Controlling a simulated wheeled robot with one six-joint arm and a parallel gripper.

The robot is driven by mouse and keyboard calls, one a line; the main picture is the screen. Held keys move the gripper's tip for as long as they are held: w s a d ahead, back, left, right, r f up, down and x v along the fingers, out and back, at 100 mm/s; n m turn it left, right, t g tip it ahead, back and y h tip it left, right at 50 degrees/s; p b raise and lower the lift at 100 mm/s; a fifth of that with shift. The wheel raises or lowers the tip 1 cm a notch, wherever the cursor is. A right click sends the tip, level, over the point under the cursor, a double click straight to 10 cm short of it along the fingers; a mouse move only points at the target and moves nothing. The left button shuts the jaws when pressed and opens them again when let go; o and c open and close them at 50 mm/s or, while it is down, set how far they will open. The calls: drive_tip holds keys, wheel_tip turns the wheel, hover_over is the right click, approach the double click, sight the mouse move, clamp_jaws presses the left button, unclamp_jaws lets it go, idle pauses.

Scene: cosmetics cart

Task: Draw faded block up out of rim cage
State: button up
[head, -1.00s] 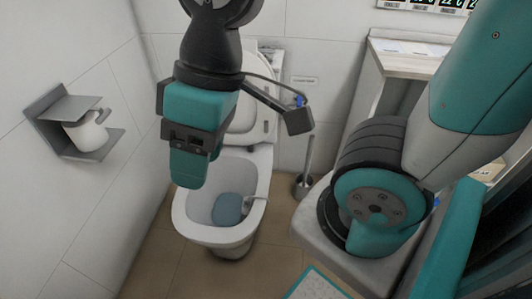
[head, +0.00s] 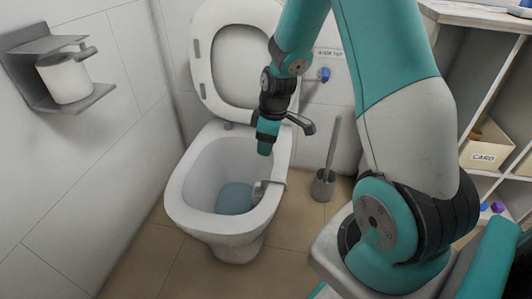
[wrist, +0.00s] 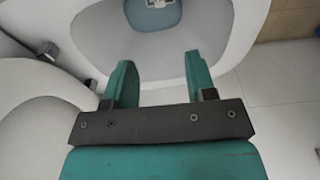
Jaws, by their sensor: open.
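The rim cage (head: 261,188) is a small pale holder hooked over the right rim of the toilet bowl, hanging inside above the blue water. The faded block cannot be made out separately in the head view. In the wrist view a small whitish piece (wrist: 157,3), cut off by the top edge, shows against the blue water; I cannot tell whether it is cage or block. My gripper (head: 264,148) is over the right rear part of the bowl, apart from the cage. In the wrist view my gripper (wrist: 158,65) is open, with nothing between its fingers.
The toilet (head: 185,205) stands with its seat and lid (head: 203,70) raised behind my gripper. A brush in a holder (head: 323,185) stands to its right. A paper roll holder (head: 62,78) is on the left wall. A shelf with a box (head: 487,150) is at right.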

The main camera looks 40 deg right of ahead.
sight(259, 184)
drive_tip(key=f+b, duration=0.2)
drive_tip(key=f, duration=0.3)
drive_tip(key=w+a+f+b, duration=0.1)
drive_tip(key=f+b, duration=0.1)
drive_tip(key=f, duration=0.4)
drive_tip(key=w+f+b, duration=0.1)
drive_tip(key=f+b, duration=0.1)
drive_tip(key=f, duration=0.4)
drive_tip(key=shift+a+f+b, duration=0.1)
drive_tip(key=shift+a+b, duration=0.15)
drive_tip(key=shift+b, duration=0.1)
clamp_jaws()
drive_tip(key=shift+r+p, duration=3.35)
drive_tip(key=shift+r, duration=0.25)
wheel_tip(259, 184, up, 8)
drive_tip(key=p, duration=0.7)
